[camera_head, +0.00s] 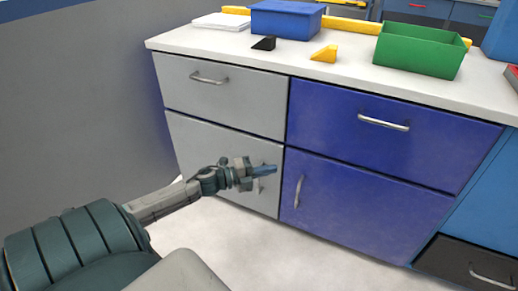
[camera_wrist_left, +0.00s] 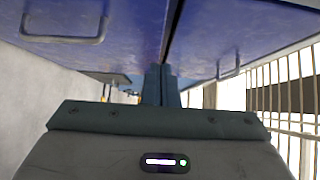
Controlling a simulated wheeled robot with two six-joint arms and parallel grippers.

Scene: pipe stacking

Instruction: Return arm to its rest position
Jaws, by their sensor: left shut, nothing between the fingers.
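My left gripper (camera_head: 265,170) is in front of the cabinet, before the lower grey door near its edge with the blue door. It also shows in the left wrist view (camera_wrist_left: 161,84), where its two fingers are together with nothing between them. My left arm reaches in from the lower left. My right gripper is in neither view.
The cabinet has grey (camera_head: 220,95) and blue (camera_head: 390,130) fronts with metal handles. On the white counter (camera_head: 350,75) stand a blue box (camera_head: 287,20), a green bin (camera_head: 418,52), a black piece (camera_head: 264,43) and a yellow piece (camera_head: 325,54). Floor before the cabinet is clear.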

